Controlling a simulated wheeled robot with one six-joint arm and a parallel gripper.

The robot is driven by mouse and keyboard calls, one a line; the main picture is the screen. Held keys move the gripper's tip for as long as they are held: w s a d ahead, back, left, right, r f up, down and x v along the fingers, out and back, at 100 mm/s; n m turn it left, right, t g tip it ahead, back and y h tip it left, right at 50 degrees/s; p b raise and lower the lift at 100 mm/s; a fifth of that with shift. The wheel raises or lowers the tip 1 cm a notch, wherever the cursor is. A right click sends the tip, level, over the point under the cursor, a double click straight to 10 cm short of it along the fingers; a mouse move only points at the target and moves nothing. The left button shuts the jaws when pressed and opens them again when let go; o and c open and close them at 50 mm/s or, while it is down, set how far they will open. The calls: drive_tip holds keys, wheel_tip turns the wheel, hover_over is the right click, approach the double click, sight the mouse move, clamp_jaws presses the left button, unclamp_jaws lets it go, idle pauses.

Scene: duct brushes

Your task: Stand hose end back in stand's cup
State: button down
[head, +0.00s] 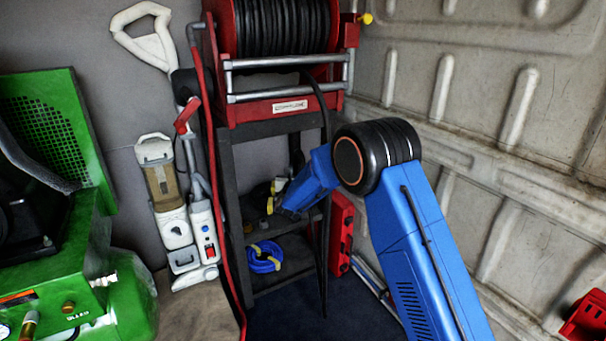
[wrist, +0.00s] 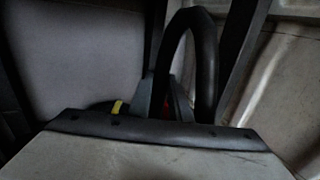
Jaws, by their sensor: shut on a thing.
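A dark stand (head: 229,190) with shelves carries the red hose reel (head: 285,107). A black hose (head: 325,120) comes off the reel and hangs down the stand's right side. My gripper (head: 276,205) is inside the stand, above the lower shelf, and is shut on the hose end, which is small and mostly hidden in the head view. In the wrist view a thick black hose loop (wrist: 207,60) arches up behind a pale surface with a dark edge. I cannot clearly pick out the stand's cup, or tell whether the hose end touches it.
A coiled blue cable (head: 265,258) lies on the lower shelf. A red case (head: 340,235) stands right of the stand. A white vacuum (head: 170,205) and a red hose (head: 218,190) are on the left, beside a green compressor (head: 125,290). A ribbed wall (head: 470,110) closes the right.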

drive_tip(key=shift+f, duration=2.85)
drive_tip(key=shift+f, duration=2.65)
drive_tip(key=c, duration=1.6)
unclamp_jaws()
drive_tip(key=shift+o, duration=0.2)
drive_tip(key=shift+s, duration=0.15)
